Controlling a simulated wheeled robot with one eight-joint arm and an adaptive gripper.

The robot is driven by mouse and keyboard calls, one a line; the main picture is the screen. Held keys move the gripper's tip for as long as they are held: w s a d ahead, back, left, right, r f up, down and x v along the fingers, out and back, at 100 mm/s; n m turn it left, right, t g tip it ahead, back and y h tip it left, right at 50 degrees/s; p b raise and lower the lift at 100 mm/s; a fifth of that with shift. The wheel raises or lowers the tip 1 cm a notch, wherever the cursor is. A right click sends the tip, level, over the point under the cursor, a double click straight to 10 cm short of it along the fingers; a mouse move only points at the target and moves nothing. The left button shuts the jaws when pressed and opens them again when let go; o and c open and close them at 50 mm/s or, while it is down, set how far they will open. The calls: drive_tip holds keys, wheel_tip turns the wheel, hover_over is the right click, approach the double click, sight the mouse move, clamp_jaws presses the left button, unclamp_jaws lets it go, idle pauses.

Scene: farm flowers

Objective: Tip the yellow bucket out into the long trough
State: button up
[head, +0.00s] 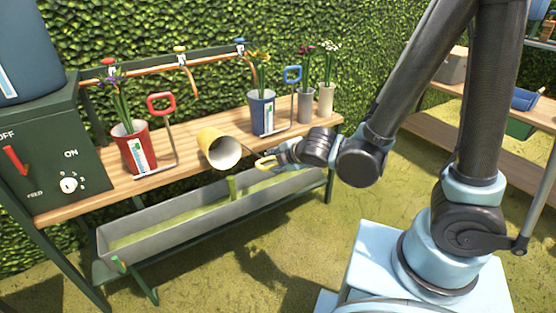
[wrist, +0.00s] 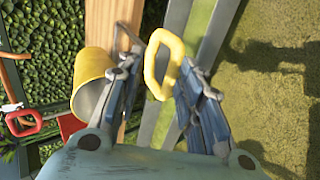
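The yellow bucket (head: 208,143) is tipped on its side at the bench's front edge, its mouth facing forward and right, toward the trough side. Its inside looks pale, and I see no contents in it. It also shows in the wrist view (wrist: 92,67) at left. Its yellow loop handle (wrist: 153,70) lies between my fingertips. The long grey trough (head: 160,236) is below the bench front. Its inside looks yellow-green, with a green upright piece (head: 232,188).
On the wooden bench (head: 82,204) stand a red bucket (head: 130,140), a blue bucket (head: 262,112) and grey vases (head: 306,105), all with flowers. A green control box (head: 55,145) is at left. Shelves (head: 480,84) are at right. Grass in front is open.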

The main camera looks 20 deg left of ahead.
drive_tip(key=shift+d+r, duration=0.1)
drive_tip(key=v, duration=1.1)
drive_tip(key=shift+d+r, duration=0.2)
drive_tip(key=shift+d, duration=0.05)
idle(0.6)
drive_tip(key=shift+s, duration=0.1)
idle(0.3)
